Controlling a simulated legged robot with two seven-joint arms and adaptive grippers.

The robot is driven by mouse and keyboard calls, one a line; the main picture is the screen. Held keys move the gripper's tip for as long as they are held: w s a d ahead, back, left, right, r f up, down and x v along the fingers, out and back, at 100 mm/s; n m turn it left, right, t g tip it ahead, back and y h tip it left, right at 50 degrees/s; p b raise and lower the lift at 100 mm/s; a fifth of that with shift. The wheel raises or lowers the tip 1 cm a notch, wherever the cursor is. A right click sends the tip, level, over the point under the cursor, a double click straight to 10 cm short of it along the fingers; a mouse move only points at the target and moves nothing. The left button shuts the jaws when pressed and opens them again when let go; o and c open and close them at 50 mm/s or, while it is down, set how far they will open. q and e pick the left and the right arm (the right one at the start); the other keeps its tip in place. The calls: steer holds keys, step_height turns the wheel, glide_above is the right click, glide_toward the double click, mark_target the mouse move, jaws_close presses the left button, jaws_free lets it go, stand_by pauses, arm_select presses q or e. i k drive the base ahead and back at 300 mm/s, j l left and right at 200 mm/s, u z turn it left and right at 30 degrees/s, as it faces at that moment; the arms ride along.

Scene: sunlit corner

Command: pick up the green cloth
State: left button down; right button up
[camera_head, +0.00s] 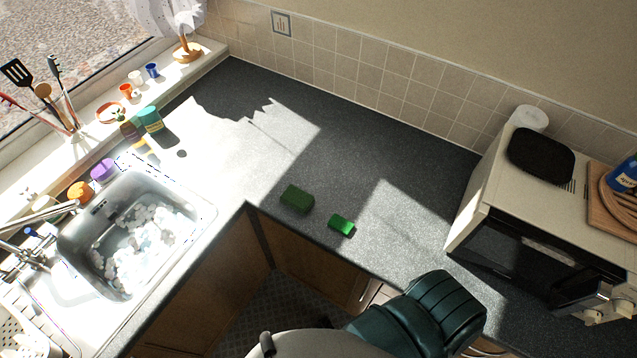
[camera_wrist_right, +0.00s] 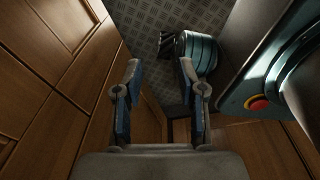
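Two small green block-like items lie on the dark worktop near its front edge in the head view. One is a darker green piece (camera_head: 297,199). The other is a smaller, brighter green piece (camera_head: 341,225) just to its right, with a gap between them. I cannot tell which one is the cloth; neither looks like a spread cloth. My right gripper (camera_wrist_right: 160,82) shows in the right wrist view with its two fingers apart and nothing between them. It is down by the wooden cabinet fronts, away from the green items. My left gripper is in neither view.
A metal sink (camera_head: 140,235) with foamy water is at the left. A microwave (camera_head: 540,250) is at the right. The worktop (camera_head: 370,145) behind the green items is clear. Wooden cabinet doors (camera_wrist_right: 50,60) are close to my right gripper.

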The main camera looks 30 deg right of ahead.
mark_target(297, 199)
steer(key=z, duration=0.8)
